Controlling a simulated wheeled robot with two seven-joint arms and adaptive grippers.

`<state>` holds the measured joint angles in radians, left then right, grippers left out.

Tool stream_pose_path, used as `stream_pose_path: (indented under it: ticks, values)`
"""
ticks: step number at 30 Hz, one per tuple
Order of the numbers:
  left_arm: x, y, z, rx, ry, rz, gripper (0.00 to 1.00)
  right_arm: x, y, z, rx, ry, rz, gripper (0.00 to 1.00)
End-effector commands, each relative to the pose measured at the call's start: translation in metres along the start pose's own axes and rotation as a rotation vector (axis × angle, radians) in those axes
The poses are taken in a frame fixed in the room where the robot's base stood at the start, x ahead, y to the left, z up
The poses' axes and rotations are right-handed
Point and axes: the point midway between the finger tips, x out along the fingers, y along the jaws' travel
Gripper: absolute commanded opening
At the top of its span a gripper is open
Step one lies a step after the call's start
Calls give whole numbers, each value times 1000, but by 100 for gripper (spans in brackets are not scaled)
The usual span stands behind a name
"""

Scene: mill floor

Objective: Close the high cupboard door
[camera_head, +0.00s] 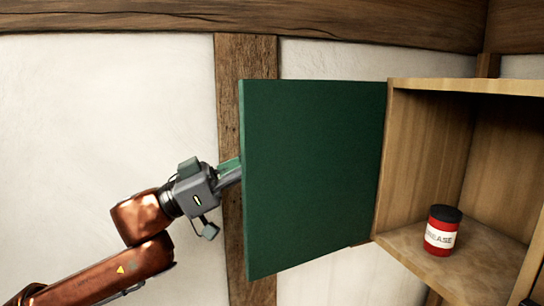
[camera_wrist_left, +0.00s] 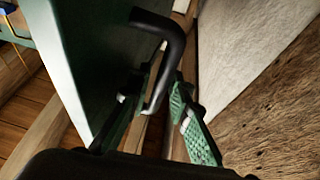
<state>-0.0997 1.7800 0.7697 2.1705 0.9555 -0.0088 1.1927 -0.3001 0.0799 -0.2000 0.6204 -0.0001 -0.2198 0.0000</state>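The green cupboard door (camera_head: 314,180) stands wide open, hinged at the left side of the wooden cupboard (camera_head: 425,150). My left gripper (camera_head: 232,172) reaches in from the left at the door's free edge; its fingertips are hidden behind the door. In the left wrist view the door (camera_wrist_left: 95,50) carries a black bar handle (camera_wrist_left: 172,40) on its outer face. The fingers of my left gripper (camera_wrist_left: 160,92) stand apart, with the handle's lower part between them. Whether either finger touches the handle is unclear.
A red can with a black lid (camera_head: 442,232) stands inside on the cupboard floor, clear of the opening's left side. A timber post (camera_head: 232,120) and white wall (camera_head: 110,110) are behind the door. The space before the cupboard opening looks clear.

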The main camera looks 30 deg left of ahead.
Motion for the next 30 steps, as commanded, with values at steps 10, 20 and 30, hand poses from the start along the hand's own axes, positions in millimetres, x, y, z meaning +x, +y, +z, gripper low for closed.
stream_pose_path:
  ticks: [10, 20, 30]
  values:
    - [1, 0, 0, 0, 0, 0, 17, 0, 0, 0, 0, 0, 0, 59]
    - [1, 0, 0, 0, 0, 0, 0, 0, 0, 0, 0, 0, 0, 59]
    - [0, 0, 0, 0, 0, 0, 0, 0, 0, 0, 0, 0, 0, 59]
